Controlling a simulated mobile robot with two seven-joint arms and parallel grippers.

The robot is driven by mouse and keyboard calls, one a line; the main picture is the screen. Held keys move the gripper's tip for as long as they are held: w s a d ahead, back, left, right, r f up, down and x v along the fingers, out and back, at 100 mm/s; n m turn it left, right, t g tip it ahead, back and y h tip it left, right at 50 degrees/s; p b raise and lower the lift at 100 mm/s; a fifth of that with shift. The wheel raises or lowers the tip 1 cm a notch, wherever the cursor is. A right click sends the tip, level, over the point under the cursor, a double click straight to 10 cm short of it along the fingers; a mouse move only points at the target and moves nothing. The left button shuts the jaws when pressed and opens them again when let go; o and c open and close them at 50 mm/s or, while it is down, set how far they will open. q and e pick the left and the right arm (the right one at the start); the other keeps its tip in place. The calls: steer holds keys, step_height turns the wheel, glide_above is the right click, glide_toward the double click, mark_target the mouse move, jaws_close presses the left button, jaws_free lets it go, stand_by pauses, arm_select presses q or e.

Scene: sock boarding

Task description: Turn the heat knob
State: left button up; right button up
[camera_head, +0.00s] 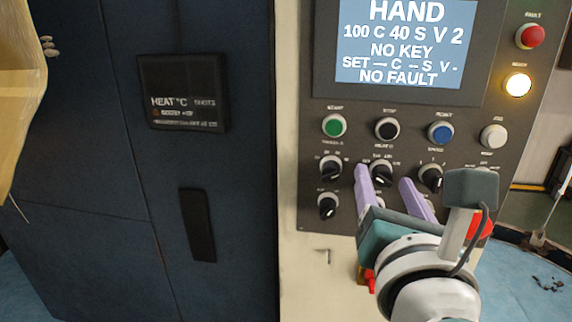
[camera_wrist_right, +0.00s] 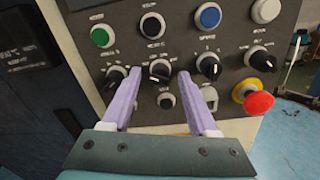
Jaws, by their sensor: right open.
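The control panel (camera_head: 311,140) carries a row of black rotary knobs with white pointer marks; their labels are too small to read, so I cannot tell which is the heat knob. My right gripper (camera_head: 384,177) is open, its two lilac fingers pointing at the panel. The second knob from the left (camera_head: 380,173) lies between the fingertips in the picture; it also shows between them in the wrist view (camera_wrist_right: 159,71). I see no contact with it. The leftmost knob (camera_head: 331,169) and third knob (camera_head: 430,179) sit outside the fingers. My left gripper is not in view.
Above the knobs are green (camera_head: 334,126), black, blue and white buttons and a display (camera_head: 405,45) reading HAND and NO FAULT. A red mushroom button (camera_wrist_right: 258,103) stands right of the gripper. A dark cabinet (camera_head: 100,180) is at left.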

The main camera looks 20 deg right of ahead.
steer(key=shift+w, duration=0.1)
jaws_close()
stand_by(0.4)
steer(key=shift+d, duration=0.1)
